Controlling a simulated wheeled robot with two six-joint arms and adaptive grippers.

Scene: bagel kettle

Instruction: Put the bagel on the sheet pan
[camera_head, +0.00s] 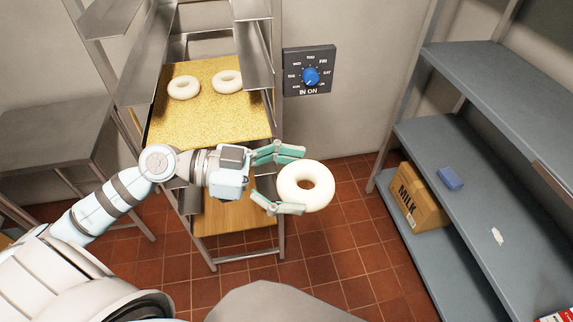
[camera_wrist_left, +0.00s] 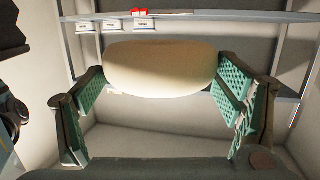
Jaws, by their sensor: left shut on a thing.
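My left gripper (camera_head: 279,180) reaches in from the left in the head view and is shut on a pale bagel (camera_head: 322,198), held in the air in front of the rack. The bagel also shows between the green finger pads in the left wrist view (camera_wrist_left: 162,68). The sheet pan (camera_head: 212,115), gold and speckled, sits on the rack behind and to the left of the gripper. Two other pale bagels lie on its far part, one at left (camera_head: 173,88) and one at right (camera_head: 218,80). The arm hides part of the pan's near side. My right gripper is not in view.
A metal rack (camera_head: 252,50) frames the pan, with a wooden board (camera_head: 235,217) lower down. Blue-grey shelves (camera_head: 470,215) stand at right with a milk box (camera_head: 416,197) and a blue block (camera_head: 450,178). A dark table (camera_head: 50,135) is at left. The pan's near half looks bare.

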